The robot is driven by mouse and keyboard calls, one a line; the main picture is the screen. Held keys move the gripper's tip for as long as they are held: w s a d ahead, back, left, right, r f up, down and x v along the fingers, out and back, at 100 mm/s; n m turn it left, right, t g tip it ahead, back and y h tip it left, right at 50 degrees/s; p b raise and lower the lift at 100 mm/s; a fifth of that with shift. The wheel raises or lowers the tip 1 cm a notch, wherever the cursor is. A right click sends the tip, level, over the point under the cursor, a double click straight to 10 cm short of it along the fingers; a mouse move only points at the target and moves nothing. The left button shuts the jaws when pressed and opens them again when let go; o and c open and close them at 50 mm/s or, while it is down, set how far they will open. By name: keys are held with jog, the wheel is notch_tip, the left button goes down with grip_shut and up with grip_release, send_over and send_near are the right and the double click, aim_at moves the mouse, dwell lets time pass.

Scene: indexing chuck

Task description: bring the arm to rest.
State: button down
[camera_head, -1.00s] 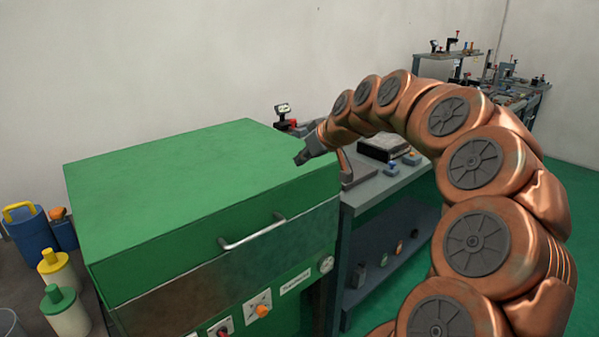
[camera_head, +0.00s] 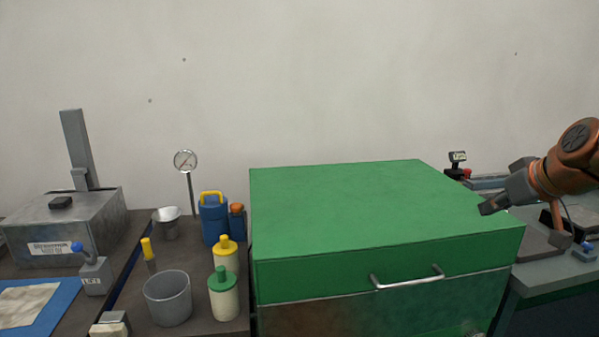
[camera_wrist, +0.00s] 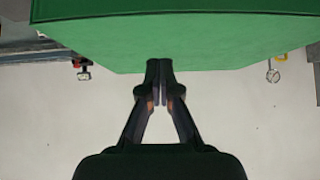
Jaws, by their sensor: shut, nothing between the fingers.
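My gripper (camera_head: 488,208) is at the right in the head view, at the end of my copper-coloured arm (camera_head: 572,160). It is over or beside the right part of the green cabinet's lid (camera_head: 350,200); I cannot tell the gap. In the wrist view my gripper (camera_wrist: 159,64) has its two dark fingers together with nothing between them. The green lid (camera_wrist: 160,30) fills the top of that view, with pale wall below it.
Left of the cabinet stand a grey bucket (camera_head: 168,298), a green-capped bottle (camera_head: 223,295), a blue container (camera_head: 214,220) and a dial gauge (camera_head: 186,162). A grey metal box (camera_head: 65,225) is at far left. A bench (camera_head: 560,272) stands right of the cabinet.

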jog(key=s+a+f+n+g+y+p, duration=0.1)
jog(key=s+a+f+g+p, duration=0.2)
jog(key=a, duration=0.7)
jog(key=s+a+f+g, duration=0.2)
jog(key=s+a+f, duration=0.35)
jog(key=a, duration=0.45)
jog(key=s+a+f+m+g+h+p, duration=0.1)
jog(key=s+f, duration=0.3)
jog(key=s, duration=0.6)
jog(key=s+a+f+m+g+h+p, duration=0.1)
jog(key=s+a+f+g+p, duration=0.1)
jog(key=s, duration=0.8)
notch_tip(320, 180, down, 4)
jog(key=a+g, duration=0.1)
jog(key=g, duration=0.1)
jog(key=shift+s+r+g, duration=0.2)
jog(key=shift+s+g, duration=0.1)
